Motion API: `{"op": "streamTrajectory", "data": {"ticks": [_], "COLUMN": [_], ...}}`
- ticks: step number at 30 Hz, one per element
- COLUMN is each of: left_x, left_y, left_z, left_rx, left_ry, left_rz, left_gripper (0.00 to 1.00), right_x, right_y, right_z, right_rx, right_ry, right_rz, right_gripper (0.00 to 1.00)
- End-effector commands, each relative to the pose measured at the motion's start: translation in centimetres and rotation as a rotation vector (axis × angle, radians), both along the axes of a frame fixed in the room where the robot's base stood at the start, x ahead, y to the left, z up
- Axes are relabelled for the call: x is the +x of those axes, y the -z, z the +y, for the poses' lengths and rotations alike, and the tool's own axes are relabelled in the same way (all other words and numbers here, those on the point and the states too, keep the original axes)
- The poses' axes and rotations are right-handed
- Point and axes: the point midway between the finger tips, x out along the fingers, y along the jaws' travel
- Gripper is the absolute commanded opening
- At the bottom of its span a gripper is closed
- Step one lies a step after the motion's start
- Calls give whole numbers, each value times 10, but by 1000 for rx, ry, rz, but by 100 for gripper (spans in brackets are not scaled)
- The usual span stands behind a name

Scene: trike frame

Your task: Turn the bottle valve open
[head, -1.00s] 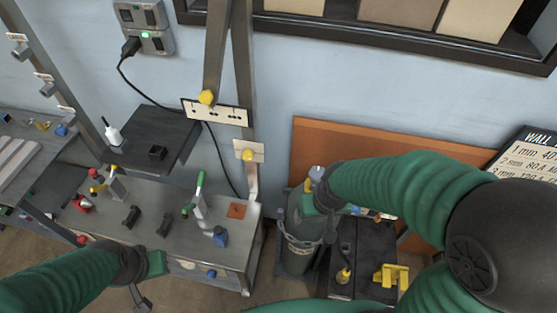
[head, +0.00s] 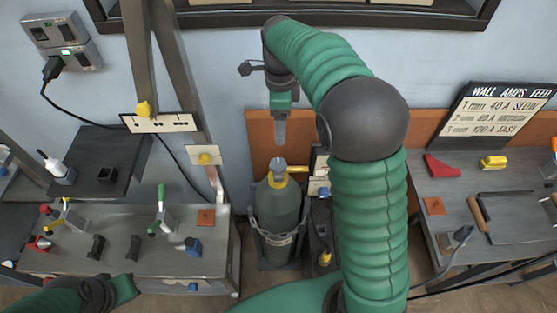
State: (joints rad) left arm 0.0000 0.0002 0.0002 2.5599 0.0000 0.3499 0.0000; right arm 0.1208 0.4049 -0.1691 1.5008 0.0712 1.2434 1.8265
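The gas bottle (head: 279,212) is a dark grey-green cylinder standing upright in a holder at the base of the wall, right of the metal bench. Its valve (head: 278,166) is a grey knob on top, above a yellow collar (head: 277,181). My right gripper (head: 280,140) points down in the head view, above the valve with a small gap. Its fingers overlap in this view, so I cannot tell if they are apart. Nothing shows in it. My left gripper (head: 124,290) is at the lower left, in front of the bench; its fingers are not clear.
The metal bench (head: 120,262) with clamps and small blocks stands left of the bottle. An orange panel (head: 262,128) leans behind the bottle. A dark box (head: 321,222) stands right of it. A table (head: 455,200) with tools is at the right.

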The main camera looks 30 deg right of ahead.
Motion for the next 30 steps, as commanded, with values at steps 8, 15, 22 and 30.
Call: {"op": "streamTrajectory", "data": {"ticks": [8, 15, 22, 30], "left_x": [0, 0, 0, 0], "left_y": [3, 5, 5, 5], "left_z": [0, 0, 0, 0], "left_rx": [0, 0, 0, 0], "left_ry": [0, 0, 0, 0], "left_rz": [0, 0, 0, 0], "left_gripper": [0, 0, 0, 0], "right_x": [-2, -2, -2, -1], "right_y": [54, 118, 158, 165], "right_z": [5, 3, 2, 4], "right_rx": [-2, 0, 0, -2], "right_ry": [-2, -3, -4, -5], "right_rz": [6, 4, 1, -3], "right_gripper": [74, 74, 74, 74]}}
